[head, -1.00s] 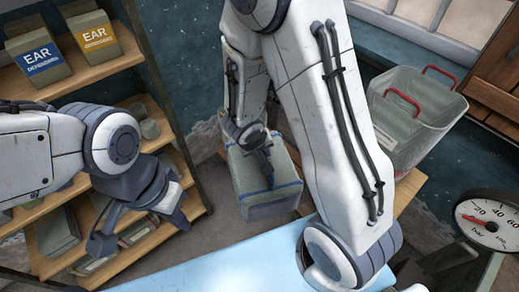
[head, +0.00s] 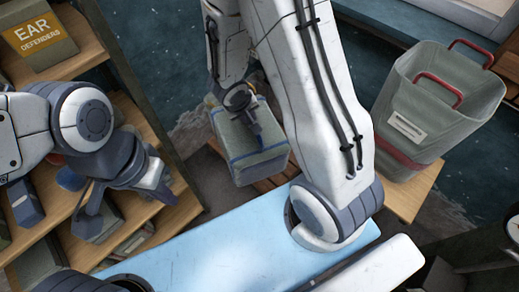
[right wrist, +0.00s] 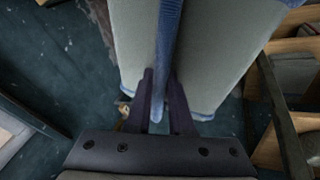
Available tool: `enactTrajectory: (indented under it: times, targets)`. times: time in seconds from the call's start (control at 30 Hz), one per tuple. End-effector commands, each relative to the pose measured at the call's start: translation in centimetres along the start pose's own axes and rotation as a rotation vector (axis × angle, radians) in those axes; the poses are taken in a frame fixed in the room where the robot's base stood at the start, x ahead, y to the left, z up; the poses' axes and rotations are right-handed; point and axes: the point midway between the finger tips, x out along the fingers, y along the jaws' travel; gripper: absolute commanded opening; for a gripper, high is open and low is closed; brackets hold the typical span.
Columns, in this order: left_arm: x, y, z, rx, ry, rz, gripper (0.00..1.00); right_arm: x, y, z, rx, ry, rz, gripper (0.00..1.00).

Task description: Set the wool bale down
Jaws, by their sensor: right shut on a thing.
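The wool bale (head: 257,155) is a grey-green block with blue bands, hanging or resting right of the shelves in the head view. My right gripper (head: 254,126) is at its top. In the right wrist view the fingers (right wrist: 162,100) are shut on a blue strap of the bale (right wrist: 218,55). The bale is slightly tilted in the head view. I cannot tell whether its underside touches anything. My left gripper (head: 128,211) is open and empty in front of the shelves, well apart from the bale.
A wooden shelf unit (head: 178,215) with an ear defenders box (head: 38,42) stands at the left. A grey bin (head: 450,100) with red handles stands on a wooden surface (head: 412,192) at the right. Wooden slats (head: 272,180) show beside the bale's lower edge.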

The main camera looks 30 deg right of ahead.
Motion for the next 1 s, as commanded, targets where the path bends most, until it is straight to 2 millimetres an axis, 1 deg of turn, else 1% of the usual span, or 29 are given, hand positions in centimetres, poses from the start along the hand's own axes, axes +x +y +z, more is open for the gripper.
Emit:
enactTrajectory:
  times: [0.03,0.47,1.0]
  targets:
    - [2.5,-0.2,0.1,0.000,0.000,0.000,0.00,2.5,-0.2,0.1,0.003,0.005,0.001,0.00]
    - [12.0,-0.9,0.6,0.000,0.000,0.000,0.00,13.4,0.3,-0.2,-0.032,0.015,-0.010,0.00]
    - [24.0,-1.8,1.3,0.001,0.000,0.000,0.00,26.9,1.7,-0.2,-0.093,0.034,-0.028,0.00]
